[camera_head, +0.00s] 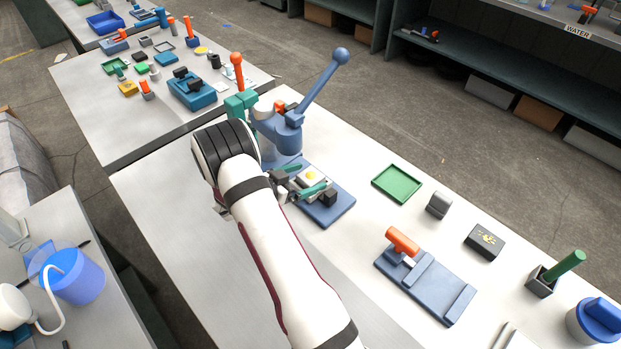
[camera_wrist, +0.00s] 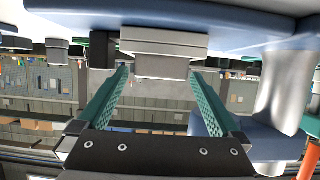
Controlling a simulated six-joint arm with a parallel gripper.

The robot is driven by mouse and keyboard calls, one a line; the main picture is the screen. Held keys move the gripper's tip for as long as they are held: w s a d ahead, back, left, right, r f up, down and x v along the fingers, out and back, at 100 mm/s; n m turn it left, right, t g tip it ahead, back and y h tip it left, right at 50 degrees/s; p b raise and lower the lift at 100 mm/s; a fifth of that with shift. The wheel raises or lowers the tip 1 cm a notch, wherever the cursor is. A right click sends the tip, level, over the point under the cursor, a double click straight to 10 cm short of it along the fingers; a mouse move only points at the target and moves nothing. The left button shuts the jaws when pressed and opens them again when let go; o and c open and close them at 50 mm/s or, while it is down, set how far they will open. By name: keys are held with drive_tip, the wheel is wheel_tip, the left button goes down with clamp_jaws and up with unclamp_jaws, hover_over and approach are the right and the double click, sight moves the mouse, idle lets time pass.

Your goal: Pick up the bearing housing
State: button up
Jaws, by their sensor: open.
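A light grey block with a yellow round top (camera_head: 311,175), probably the bearing housing, sits on the blue base plate (camera_head: 334,208) of the lever press (camera_head: 284,130). My gripper (camera_head: 302,180) is open, with one teal finger on each side of this block. In the wrist view a grey block (camera_wrist: 161,68) shows between the fingertips of my gripper (camera_wrist: 160,76), with gaps at both sides. I cannot tell whether a finger touches it. Its lower part is hidden in the head view.
The press lever (camera_head: 322,82) rises behind my gripper. To the right are a green tray (camera_head: 397,184), a grey rounded piece (camera_head: 439,204), a black box (camera_head: 484,242) and a blue fixture with an orange handle (camera_head: 425,284). The white table (camera_head: 190,240) left of my arm is clear.

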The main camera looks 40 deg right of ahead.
drive_tip(key=shift+x, duration=1.15)
clamp_jaws()
